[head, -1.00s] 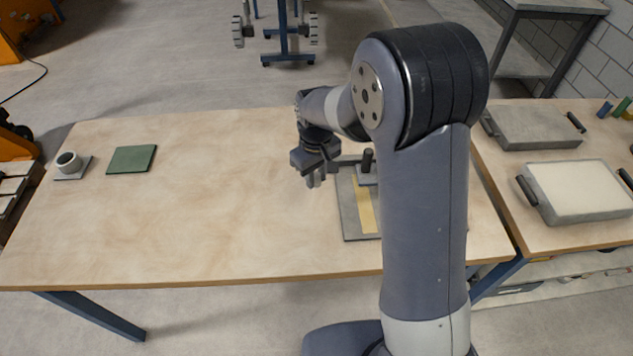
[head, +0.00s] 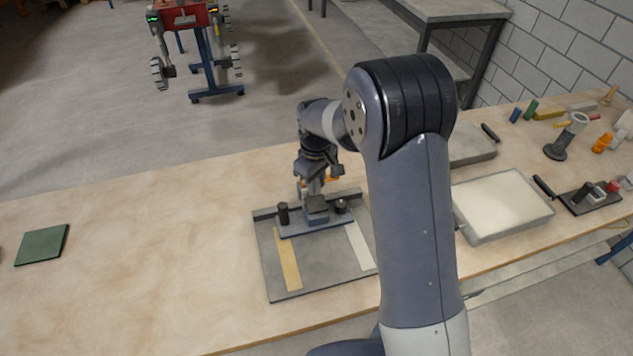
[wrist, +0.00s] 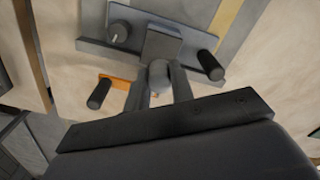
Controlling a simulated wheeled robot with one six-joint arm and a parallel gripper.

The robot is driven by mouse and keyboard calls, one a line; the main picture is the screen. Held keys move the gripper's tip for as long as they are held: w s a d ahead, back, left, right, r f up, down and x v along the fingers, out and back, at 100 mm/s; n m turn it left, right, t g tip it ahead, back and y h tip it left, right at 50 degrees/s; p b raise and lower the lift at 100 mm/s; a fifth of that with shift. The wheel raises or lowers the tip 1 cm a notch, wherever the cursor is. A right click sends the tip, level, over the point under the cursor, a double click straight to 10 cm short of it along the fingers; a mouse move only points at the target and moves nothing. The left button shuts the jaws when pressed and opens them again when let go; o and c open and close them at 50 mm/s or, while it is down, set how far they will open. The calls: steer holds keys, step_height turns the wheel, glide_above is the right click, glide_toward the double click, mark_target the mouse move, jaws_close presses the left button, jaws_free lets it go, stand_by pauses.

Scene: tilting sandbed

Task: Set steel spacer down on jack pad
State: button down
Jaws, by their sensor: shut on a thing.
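My gripper (wrist: 158,92) is shut on a grey, round-ended piece (wrist: 159,74), seemingly the steel spacer, between its two fingers in the wrist view. In the head view my gripper (head: 311,188) is at the far side of a grey board (head: 305,275), just behind a crossbar with a dark square-topped block (head: 316,206) at its middle. The block also shows in the wrist view (wrist: 160,42), just beyond the held piece. I cannot tell whether they touch, nor which part is the jack pad. The spacer is not clear in the head view.
Two dark knobs (head: 283,213) (head: 341,206) stand on either side of the block. An orange lever (wrist: 119,82) with a black handle (wrist: 99,93) lies close beside my fingers. A sand tray (head: 503,203) is at right. The table left of the board is clear up to a green mat (head: 42,245).

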mark_target(316, 203)
steer(key=shift+f+b, duration=1.75)
steer(key=shift+f, duration=0.5)
steer(key=shift+f+b, duration=0.45)
steer(key=shift+b, duration=0.05)
steer(key=c, duration=0.7)
jaws_free()
steer(key=shift+o, duration=0.2)
steer(key=shift+r+p, duration=2.7)
steer(key=shift+r, duration=1.4)
